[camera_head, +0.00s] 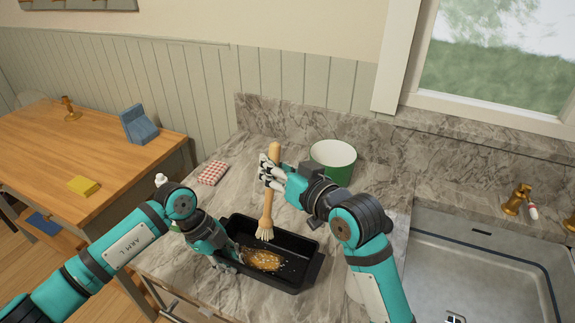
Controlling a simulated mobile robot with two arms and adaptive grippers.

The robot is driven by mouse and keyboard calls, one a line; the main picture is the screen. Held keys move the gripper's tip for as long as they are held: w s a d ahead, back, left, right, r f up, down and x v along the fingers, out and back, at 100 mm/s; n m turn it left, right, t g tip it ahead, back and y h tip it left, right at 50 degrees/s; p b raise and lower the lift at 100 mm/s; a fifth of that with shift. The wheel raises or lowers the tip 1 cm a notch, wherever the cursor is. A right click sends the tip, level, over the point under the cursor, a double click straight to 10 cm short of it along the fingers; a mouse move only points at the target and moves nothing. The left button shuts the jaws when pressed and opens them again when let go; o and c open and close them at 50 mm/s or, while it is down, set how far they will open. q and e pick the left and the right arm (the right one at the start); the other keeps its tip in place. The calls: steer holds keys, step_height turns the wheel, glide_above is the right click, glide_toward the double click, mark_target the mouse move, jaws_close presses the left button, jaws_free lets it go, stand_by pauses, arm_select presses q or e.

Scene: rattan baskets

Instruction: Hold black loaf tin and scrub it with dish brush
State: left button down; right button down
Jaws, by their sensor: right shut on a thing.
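The black loaf tin (314,268) stands upright on the marble counter, with a brown, crumbly residue (262,259) on its inside floor. My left gripper (238,256) is at the tin's left end, by the rim. Its fingers are small and partly hidden by my arm, so I cannot tell whether they grip. My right gripper (272,175) is shut on the wooden handle of the dish brush (267,208). The brush is nearly upright, with its pale bristles pointing down over the back left part of the tin, apparently above the residue.
A green pot (334,160) with a pale inside stands behind my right gripper. A red checked cloth (213,173) lies at the counter's back left. A sink (480,270) with a brass tap (517,199) is at right. A wooden table (60,160) stands at left.

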steer(key=shift+w+a+f, duration=0.15)
steer(key=shift+a+f, duration=0.15)
steer(key=shift+f, duration=0.4)
step_height(320, 180, down, 7)
steer(key=shift+f, duration=0.95)
stand_by(0.4)
